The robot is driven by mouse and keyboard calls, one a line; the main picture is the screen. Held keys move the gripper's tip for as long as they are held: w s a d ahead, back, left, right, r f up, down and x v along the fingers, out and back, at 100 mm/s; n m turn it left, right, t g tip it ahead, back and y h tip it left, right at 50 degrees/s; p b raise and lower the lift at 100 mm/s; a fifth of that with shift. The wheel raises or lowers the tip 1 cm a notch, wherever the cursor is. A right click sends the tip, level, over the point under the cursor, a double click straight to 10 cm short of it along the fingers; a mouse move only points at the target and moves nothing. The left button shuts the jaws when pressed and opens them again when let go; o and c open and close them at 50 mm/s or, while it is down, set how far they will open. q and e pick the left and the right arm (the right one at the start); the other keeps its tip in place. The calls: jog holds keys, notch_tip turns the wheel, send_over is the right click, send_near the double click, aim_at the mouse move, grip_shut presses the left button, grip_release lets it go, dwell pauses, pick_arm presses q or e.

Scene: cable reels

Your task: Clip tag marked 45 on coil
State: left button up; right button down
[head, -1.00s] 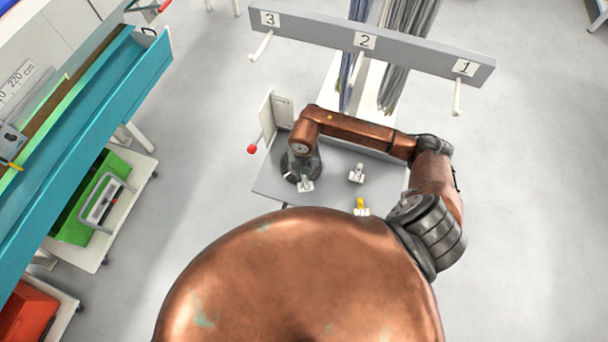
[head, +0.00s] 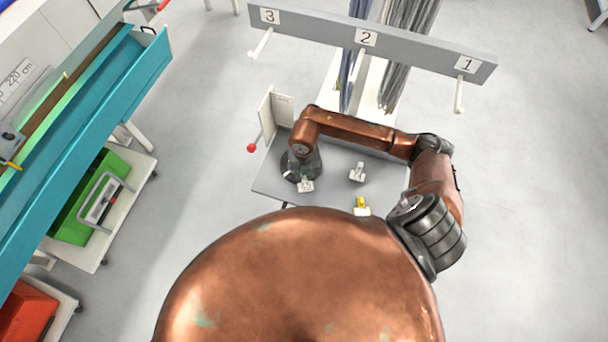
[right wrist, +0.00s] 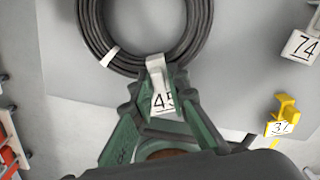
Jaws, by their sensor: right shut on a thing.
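My right gripper (right wrist: 158,104) is shut on the white tag marked 45 (right wrist: 162,98), with the number facing the wrist camera. The tag's clip end overlaps the near edge of a dark grey cable coil (right wrist: 90,30) in the right wrist view. I cannot tell whether the clip grips the cable or only lies over it. The coil has a white band at its lower left. In the head view the tag (head: 306,186) shows below my wrist, over the grey table (head: 335,190); my arm hides much there. My left gripper is not in view.
A white tag marked 74 (right wrist: 302,46) and a yellow tag marked 37 (right wrist: 282,118) lie to the right on the table. A rail (head: 415,50) with pegs numbered 1 to 3 and hanging cables stands behind. A red-knobbed lever (head: 252,148) is at the table's left.

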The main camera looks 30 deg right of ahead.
jog(key=shift+f+b, duration=0.3)
jog(key=shift+f, duration=0.15)
dwell(0.4)
jog(key=shift+s+f, duration=0.35)
jog(key=c, duration=1.8)
grip_release()
jog(key=shift+w+f, duration=0.1)
jog(key=shift+w, duration=0.05)
jog(key=o, duration=0.6)
jog(key=shift+w+r, duration=0.1)
jog(key=shift+r, duration=0.1)
jog(key=shift+r, duration=0.15)
